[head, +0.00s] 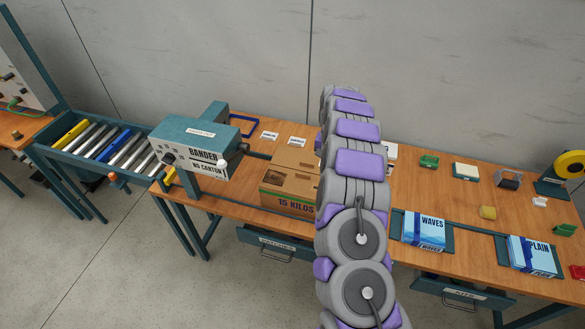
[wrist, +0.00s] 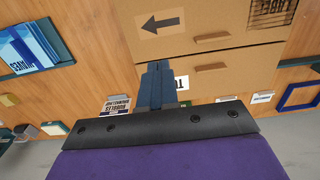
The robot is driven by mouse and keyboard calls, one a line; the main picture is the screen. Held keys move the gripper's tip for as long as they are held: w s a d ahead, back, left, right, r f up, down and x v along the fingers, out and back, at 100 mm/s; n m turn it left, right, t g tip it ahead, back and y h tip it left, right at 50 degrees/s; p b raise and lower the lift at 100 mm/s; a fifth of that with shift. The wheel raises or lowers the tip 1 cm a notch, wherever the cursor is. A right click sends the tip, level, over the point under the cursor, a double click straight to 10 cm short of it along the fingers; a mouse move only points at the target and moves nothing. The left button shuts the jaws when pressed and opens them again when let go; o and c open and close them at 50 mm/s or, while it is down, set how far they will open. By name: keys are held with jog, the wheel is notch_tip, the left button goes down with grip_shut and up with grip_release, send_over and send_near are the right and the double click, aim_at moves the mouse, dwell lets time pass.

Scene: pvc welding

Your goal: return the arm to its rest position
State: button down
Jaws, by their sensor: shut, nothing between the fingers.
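My gripper (wrist: 157,72) shows in the wrist view with its dark blue fingers together and nothing between them. It points over the wooden table, and its fingertips overlap the edge of a cardboard carton (wrist: 225,68) in that view. I cannot tell its height above the carton. In the head view my grey and purple arm rises through the middle of the picture. It covers part of the table, and the gripper itself is hidden there.
The carton marked 15 KILOS (head: 287,199) stands left of my arm, beside the bander machine (head: 195,147). A roller conveyor (head: 105,150) is at far left. Right of my arm lie the WAVES pack (head: 424,230), the PLAIN pack (head: 532,255) and a yellow tape roll (head: 571,164).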

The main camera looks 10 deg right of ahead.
jog(key=s+a+r+n+y+b, duration=0.1)
jog(key=s+a+r+n+b, duration=0.1)
jog(key=s+a+r, duration=0.65)
jog(key=s+a+r+n+b, duration=0.25)
jog(key=s+a+r, duration=0.3)
jog(key=s, duration=0.55)
jog(key=s+f+n+g+h+b, duration=0.1)
jog(key=s+b, duration=0.4)
jog(key=s, duration=2.6)
jog(key=shift+a+f+g, duration=0.3)
jog(key=shift+f+g, duration=0.1)
jog(key=shift+f, duration=0.05)
